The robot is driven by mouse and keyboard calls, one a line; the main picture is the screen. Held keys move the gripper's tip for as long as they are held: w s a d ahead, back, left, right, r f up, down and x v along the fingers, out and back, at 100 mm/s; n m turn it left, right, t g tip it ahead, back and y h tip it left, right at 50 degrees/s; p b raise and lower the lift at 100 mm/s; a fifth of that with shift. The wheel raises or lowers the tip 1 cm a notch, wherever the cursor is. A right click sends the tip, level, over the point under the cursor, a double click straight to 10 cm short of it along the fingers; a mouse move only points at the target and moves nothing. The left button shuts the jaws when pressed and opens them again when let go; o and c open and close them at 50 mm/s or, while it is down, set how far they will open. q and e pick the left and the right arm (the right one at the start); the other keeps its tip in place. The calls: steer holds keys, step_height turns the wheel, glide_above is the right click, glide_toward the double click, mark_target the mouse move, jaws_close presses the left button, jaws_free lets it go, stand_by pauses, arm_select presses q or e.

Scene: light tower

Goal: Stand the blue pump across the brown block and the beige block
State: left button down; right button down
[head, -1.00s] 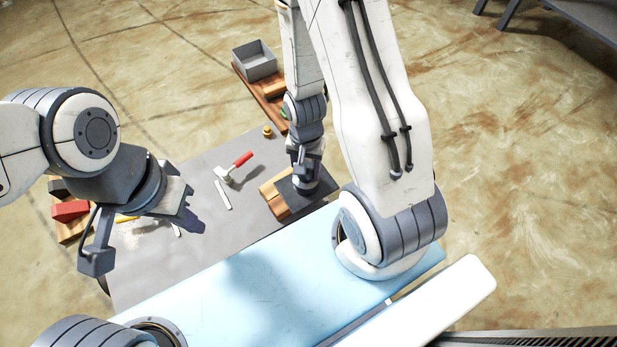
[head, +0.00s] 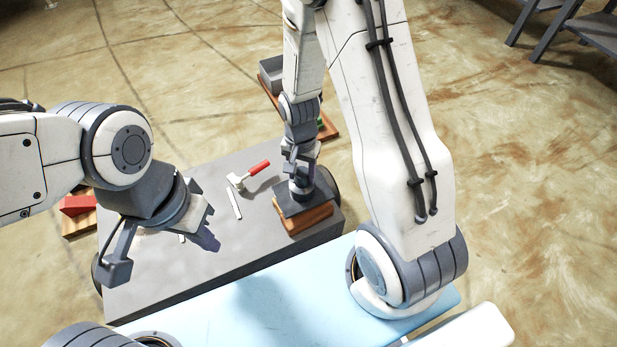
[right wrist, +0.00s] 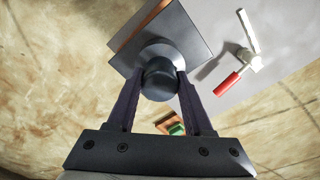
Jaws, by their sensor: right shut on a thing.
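The blue pump, dark blue-grey with a flat square base and a round knob, stands upright in the head view (head: 291,207). Its square plate also shows in the right wrist view (right wrist: 178,35). My right gripper (head: 298,168) is shut on the pump's knob (right wrist: 160,80). A brown block (head: 308,221) shows under the pump's near edge. I cannot tell the beige block apart, nor whether the pump touches the wood. My left gripper (head: 162,240) is open and empty over the table's left part.
A red-handled tool (head: 250,175) and a white strip (head: 235,203) lie on the grey table (head: 180,275) left of the pump. A red item (head: 77,205) sits beyond the table's left edge. A grey bin (head: 271,72) stands beyond the far edge.

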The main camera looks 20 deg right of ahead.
mark_target(302, 184)
step_height(302, 184, down, 4)
steer(key=shift+r+b, duration=0.15)
steer(key=shift+b, duration=1)
steer(key=shift+f, duration=0.55)
steer(key=shift+c, duration=1.5)
jaws_free()
